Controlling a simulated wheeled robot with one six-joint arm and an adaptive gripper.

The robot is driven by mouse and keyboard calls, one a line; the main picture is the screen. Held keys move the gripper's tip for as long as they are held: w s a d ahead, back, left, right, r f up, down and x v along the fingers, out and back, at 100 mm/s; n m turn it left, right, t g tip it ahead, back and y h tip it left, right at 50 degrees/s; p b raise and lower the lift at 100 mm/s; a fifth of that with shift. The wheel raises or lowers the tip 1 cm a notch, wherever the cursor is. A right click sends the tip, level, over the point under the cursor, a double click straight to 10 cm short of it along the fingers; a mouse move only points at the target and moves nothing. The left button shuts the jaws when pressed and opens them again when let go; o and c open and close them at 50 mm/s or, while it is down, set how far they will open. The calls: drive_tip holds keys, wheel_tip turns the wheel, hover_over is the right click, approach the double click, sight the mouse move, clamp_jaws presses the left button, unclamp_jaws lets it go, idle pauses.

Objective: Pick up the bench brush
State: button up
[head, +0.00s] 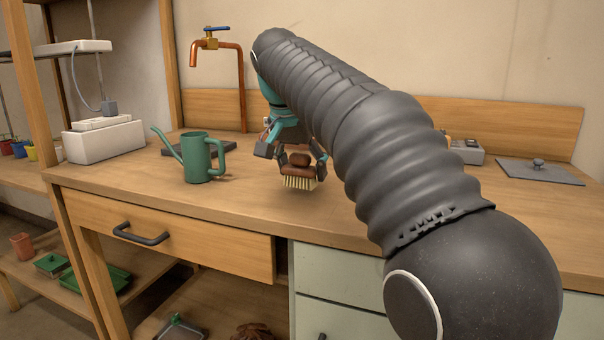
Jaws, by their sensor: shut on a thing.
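The bench brush (299,183) has a brown body and pale bristles pointing down. My gripper (293,156) comes down from above and is shut on the brush's brown upper part. My dark ribbed arm crosses in front from the lower right and covers part of the bench behind. Whether the bristles touch the bench top or hang just above it, I cannot tell.
A green watering can (204,158) stands left of the brush. A copper tap (212,44) rises behind it. A white box (104,138) stands at the bench's left end. A grey lidded plate (538,171) lies at the right. The bench front left of the brush is clear.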

wheel_tip(320, 180, up, 2)
drive_tip(key=shift+r+p, duration=0.2)
drive_tip(key=shift+p, duration=0.2)
drive_tip(key=d+r, duration=0.3)
drive_tip(key=d, duration=0.3)
drive_tip(key=s+d+r+p, duration=0.1)
drive_tip(key=d+r, duration=0.2)
drive_tip(key=d, duration=0.2)
drive_tip(key=shift+d+r, duration=0.3)
drive_tip(key=shift+d, duration=0.05)
drive_tip(key=o, duration=0.6)
drive_tip(key=shift+c, duration=0.2)
drive_tip(key=c, duration=0.4)
